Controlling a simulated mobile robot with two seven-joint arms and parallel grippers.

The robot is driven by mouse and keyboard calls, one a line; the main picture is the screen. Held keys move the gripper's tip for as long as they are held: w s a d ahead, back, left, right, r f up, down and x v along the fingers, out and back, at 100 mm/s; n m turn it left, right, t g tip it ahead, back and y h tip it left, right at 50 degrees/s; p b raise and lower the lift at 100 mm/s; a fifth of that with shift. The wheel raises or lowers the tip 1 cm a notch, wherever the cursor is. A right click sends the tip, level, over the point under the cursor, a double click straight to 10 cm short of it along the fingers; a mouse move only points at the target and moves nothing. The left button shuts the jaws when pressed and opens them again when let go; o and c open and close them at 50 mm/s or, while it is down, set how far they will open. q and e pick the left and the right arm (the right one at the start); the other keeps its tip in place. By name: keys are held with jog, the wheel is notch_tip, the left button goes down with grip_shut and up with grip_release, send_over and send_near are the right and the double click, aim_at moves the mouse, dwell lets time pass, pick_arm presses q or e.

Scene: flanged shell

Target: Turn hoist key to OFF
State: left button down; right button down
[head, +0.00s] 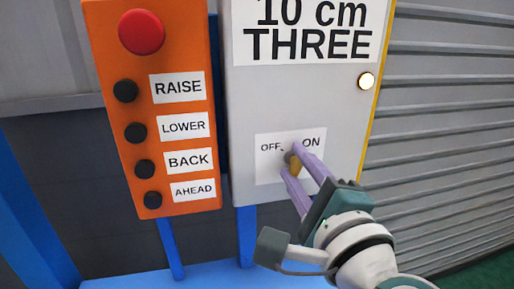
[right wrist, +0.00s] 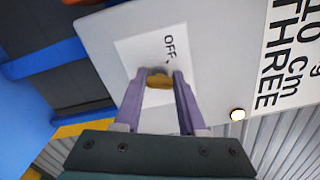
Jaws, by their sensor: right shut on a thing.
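The hoist key (head: 295,166) is a small brass-coloured key on a white label (head: 264,172) marked OFF at left and ON at right, low on a grey panel. It also shows in the right wrist view (right wrist: 159,82), across the gap between two purple fingers. My right gripper (head: 292,159) reaches in from the lower right and is shut on the key, one finger on each side. The fingers partly cover the key and label, so I cannot tell exactly which word it points to. My left gripper is not in view.
An orange control box (head: 185,130) with a red button (head: 141,32) and several black buttons stands left of the grey panel (head: 300,100). A lit white lamp (head: 366,81) sits at the panel's right edge. A ribbed grey wall (head: 450,110) lies to the right.

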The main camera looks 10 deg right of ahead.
jog(key=n+p, duration=0.2)
jog(key=n, duration=0.4)
jog(key=shift+n, duration=0.3)
jog(key=n+p, duration=0.1)
jog(key=n, duration=0.2)
jog(key=shift+f+n, duration=0.1)
jog(key=shift+n, duration=1.5)
jog(key=shift+c, duration=2.4)
grip_release()
